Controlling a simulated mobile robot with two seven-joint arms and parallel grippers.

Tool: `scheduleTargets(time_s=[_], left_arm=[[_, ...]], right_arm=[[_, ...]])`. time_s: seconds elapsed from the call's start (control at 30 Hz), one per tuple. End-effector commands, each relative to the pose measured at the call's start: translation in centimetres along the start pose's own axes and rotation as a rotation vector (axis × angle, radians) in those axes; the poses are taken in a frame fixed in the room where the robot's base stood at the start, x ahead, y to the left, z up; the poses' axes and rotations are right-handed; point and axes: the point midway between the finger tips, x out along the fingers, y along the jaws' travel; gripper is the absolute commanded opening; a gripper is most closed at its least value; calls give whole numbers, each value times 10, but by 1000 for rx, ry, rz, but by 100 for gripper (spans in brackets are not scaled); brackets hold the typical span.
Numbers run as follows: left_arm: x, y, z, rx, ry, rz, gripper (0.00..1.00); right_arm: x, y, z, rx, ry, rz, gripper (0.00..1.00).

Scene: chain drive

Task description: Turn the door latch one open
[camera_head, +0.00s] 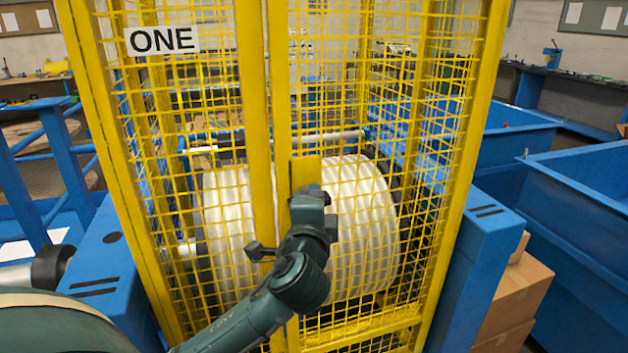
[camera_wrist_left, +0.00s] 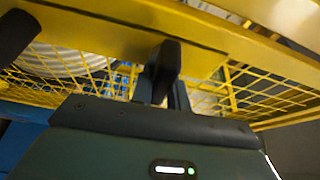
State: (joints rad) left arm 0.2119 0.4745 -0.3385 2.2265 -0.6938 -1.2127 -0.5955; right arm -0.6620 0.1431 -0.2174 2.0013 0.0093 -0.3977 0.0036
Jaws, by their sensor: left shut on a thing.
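The yellow mesh cage marked ONE (camera_head: 161,40) has two doors meeting at upright posts in the middle. The latch's yellow plate (camera_head: 305,171) sits on the right door post. My left gripper (camera_head: 310,203) is at the plate's lower end, hiding most of the latch handle in the head view. In the left wrist view my left gripper (camera_wrist_left: 164,92) is shut on the dark latch handle (camera_wrist_left: 168,56), which stands out from the yellow frame. The doors look shut. How far the latch is turned cannot be told. My right gripper is not in view.
A large pale ribbed drum (camera_head: 355,215) lies behind the mesh. A blue post (camera_head: 480,250) flanks the cage on the right, with cardboard boxes (camera_head: 515,290) beside it. Blue bins (camera_head: 580,190) stand further right. A dark knob (camera_head: 258,251) shows left of my wrist.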

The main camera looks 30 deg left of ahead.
Motion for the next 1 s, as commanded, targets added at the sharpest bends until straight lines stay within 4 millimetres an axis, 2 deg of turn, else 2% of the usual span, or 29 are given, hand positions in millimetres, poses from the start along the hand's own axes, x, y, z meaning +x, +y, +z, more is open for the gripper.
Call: scheduleTargets(time_s=[0.13,0.7,0.73,1.0], left_arm=[[0,-2,0,41,-1,18,0],[0,1,0,68,-2,27,0],[0,1,0,68,-2,27,19],[0,1,0,65,-1,26,38]], right_arm=[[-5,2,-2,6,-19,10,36],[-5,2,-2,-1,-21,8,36],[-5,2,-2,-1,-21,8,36],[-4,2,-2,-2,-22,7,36]])
